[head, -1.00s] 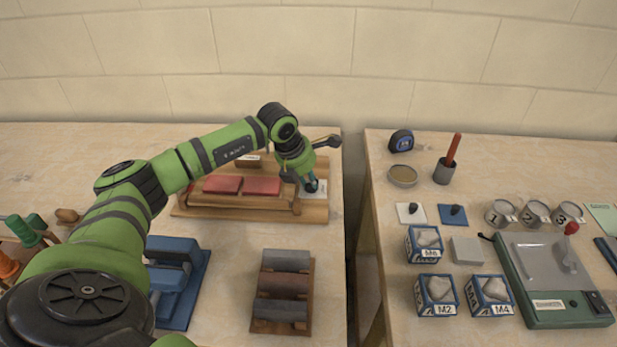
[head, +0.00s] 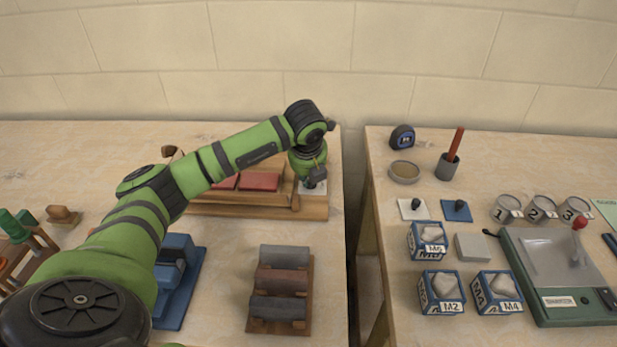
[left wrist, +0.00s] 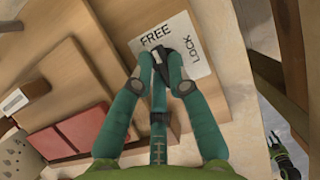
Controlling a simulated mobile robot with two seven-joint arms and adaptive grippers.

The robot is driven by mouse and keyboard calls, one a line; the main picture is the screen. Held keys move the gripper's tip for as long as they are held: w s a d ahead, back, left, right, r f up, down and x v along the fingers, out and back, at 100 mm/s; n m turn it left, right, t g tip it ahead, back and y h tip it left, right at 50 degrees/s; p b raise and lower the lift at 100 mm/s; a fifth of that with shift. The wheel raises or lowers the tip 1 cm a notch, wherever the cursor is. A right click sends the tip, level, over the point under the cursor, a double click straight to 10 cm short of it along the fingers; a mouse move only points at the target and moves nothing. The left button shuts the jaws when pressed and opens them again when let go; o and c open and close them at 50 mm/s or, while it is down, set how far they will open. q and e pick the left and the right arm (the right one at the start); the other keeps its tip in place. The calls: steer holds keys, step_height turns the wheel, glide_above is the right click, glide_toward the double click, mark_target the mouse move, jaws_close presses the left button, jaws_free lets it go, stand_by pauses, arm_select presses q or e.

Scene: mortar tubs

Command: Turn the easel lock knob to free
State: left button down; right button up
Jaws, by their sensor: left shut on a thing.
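The wooden easel (head: 258,206) lies at the back of the left table with red slabs (head: 260,181) on it. Its lock plate (head: 320,188) is at the right end. In the left wrist view the white lock plate (left wrist: 193,60) reads FREE and LOCK. My left gripper (head: 313,185) is over the plate. In the left wrist view its teal fingers (left wrist: 160,62) are shut on the dark lock knob (left wrist: 161,51), low between the two words. The fingers cover much of the knob, so its exact pointing is hard to read. My right gripper does not show clearly.
A rack of rolls (head: 281,290) and a blue stand (head: 178,275) are in front of the easel. A gap separates this table from the right one, which holds blue boxes (head: 427,241), cups (head: 507,209) and a green-based device (head: 560,275).

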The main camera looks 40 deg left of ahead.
arm_select(q)
steer(key=shift+w+r+n, duration=0.1)
steer(key=shift+r+n, duration=0.05)
steer(key=shift+n, duration=0.15)
steer(key=c, duration=1.2)
jaws_free()
steer(key=v, duration=1.2)
steer(key=shift+d, duration=0.1)
